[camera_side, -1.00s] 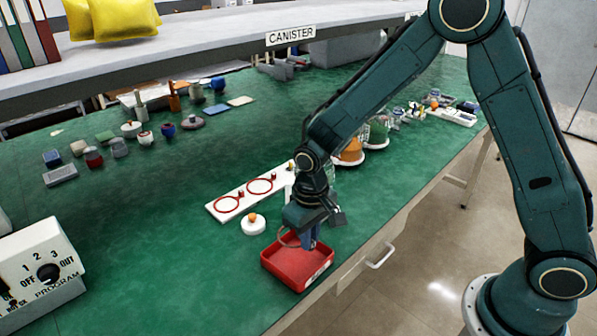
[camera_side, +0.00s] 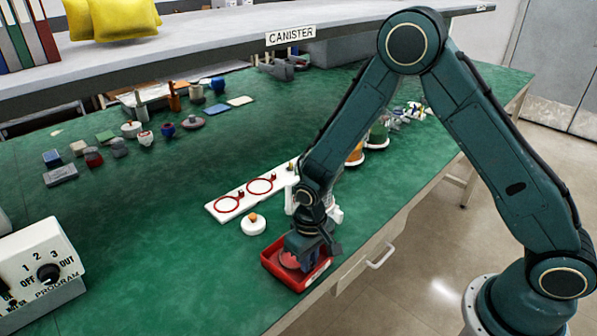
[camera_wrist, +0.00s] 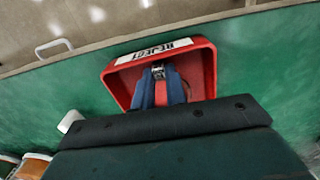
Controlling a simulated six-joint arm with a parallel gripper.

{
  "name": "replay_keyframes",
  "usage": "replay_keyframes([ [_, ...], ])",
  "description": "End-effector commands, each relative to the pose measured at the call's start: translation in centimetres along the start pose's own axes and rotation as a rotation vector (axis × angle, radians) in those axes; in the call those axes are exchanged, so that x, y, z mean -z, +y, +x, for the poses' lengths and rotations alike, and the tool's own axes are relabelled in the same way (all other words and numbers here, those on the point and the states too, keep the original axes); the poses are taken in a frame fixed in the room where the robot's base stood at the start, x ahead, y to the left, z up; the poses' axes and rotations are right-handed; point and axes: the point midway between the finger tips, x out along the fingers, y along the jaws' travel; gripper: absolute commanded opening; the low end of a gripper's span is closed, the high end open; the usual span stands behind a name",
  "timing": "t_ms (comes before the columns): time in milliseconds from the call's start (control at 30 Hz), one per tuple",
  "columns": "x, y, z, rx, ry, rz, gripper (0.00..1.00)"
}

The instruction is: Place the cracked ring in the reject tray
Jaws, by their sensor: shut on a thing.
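The red reject tray (camera_side: 298,283) sits near the front edge of the green bench. Its REJECT label faces the wrist camera, where the red rim (camera_wrist: 112,82) surrounds my fingers. My gripper (camera_side: 307,260) points down inside the tray and is shut on the ring (camera_side: 289,262), which shows as a thin, partly hidden round shape low in the tray. In the wrist view, the blue fingertips (camera_wrist: 160,78) are close together with a small piece between them. The crack cannot be made out, nor whether the ring touches the tray floor.
A white board (camera_side: 243,197) with two red ring outlines lies behind the tray. A white round lid with an orange knob (camera_side: 253,224) stands just behind the tray. A drawer handle (camera_side: 381,256) is below the bench edge.

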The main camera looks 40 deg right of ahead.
Motion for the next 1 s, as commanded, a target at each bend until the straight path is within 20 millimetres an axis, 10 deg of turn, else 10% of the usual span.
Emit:
replay_keyframes([
  [500,0.03,-0.01,0.73,0.0,0.001,0.0,0.0],
  [633,0.04,-0.01,0.69,0.0,0.001,0.0,0.35],
  [1000,0.05,-0.01,0.54,0.001,0.002,0.0,0.35],
])
